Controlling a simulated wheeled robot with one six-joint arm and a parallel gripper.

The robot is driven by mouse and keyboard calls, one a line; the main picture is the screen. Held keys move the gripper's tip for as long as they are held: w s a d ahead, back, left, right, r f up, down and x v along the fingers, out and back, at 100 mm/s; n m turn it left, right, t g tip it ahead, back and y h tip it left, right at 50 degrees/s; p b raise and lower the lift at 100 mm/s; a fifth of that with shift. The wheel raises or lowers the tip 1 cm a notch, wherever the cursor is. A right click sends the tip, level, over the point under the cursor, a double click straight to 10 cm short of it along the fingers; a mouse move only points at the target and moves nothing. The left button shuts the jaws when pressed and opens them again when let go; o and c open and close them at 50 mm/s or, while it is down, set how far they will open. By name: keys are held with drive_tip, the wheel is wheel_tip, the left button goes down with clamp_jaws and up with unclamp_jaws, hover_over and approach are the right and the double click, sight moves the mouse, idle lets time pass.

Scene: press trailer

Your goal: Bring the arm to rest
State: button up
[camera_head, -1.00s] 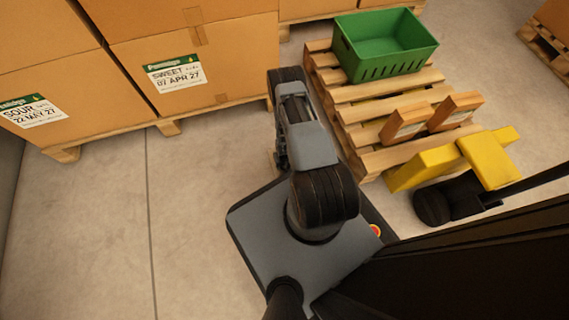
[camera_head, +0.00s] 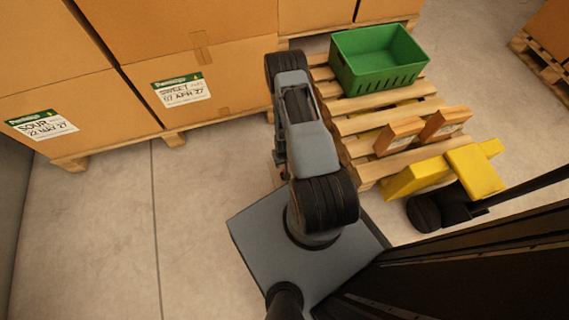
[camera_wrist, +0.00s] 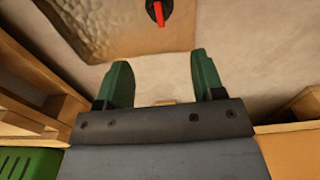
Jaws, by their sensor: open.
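My arm (camera_head: 303,130) reaches up and away from my base in the head view. Its gripper is hidden there behind the arm links. In the wrist view, my gripper (camera_wrist: 161,82) shows two green fingers set well apart. Nothing is held between them, and bare floor shows in the gap.
A wooden pallet (camera_head: 362,147) right of my arm bears a green crate (camera_head: 372,78) and two small brown boxes. A yellow and black pallet truck (camera_head: 425,177) stands at its near end. Large cartons (camera_head: 185,65) on pallets stand left and behind. Floor (camera_head: 100,230) at left is clear.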

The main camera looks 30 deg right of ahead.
drive_tip(key=shift+s+a+r, duration=0.15)
drive_tip(key=shift+s+r, duration=0.25)
drive_tip(key=shift+s, duration=0.05)
drive_tip(key=shift+w, duration=0.2)
